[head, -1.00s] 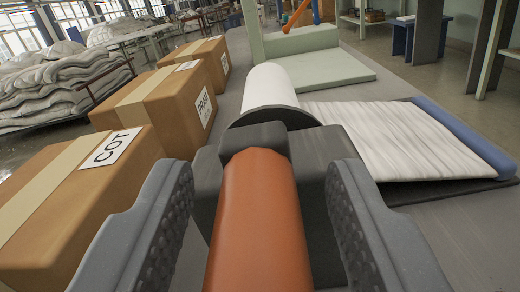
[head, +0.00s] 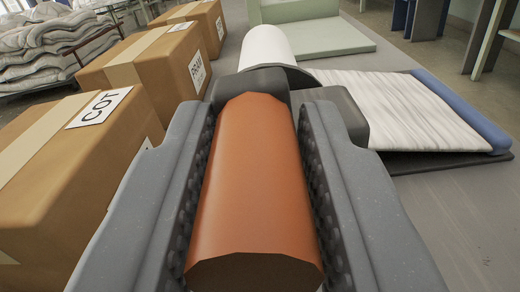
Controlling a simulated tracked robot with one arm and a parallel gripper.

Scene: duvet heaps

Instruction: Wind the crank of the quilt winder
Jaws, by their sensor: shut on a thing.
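The orange crank handle (head: 255,180) points toward me in the middle of the head view. My gripper (head: 254,200) has one grey padded finger on each side of it and is shut on it. Behind the handle is the dark grey crank arm (head: 335,115), partly hidden by my fingers. Beyond it is the winder's white roll (head: 268,48) with a dark end disc. A white quilt (head: 400,105) stretches right from the roll to a blue bar (head: 460,112) along its far edge.
Cardboard boxes stand in a row at left: one marked COT (head: 60,160), one whose label is partly legible (head: 155,62), and a third (head: 200,22) behind. A pale green stand (head: 320,40) is at the back. Bare tabletop (head: 465,220) shows at right.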

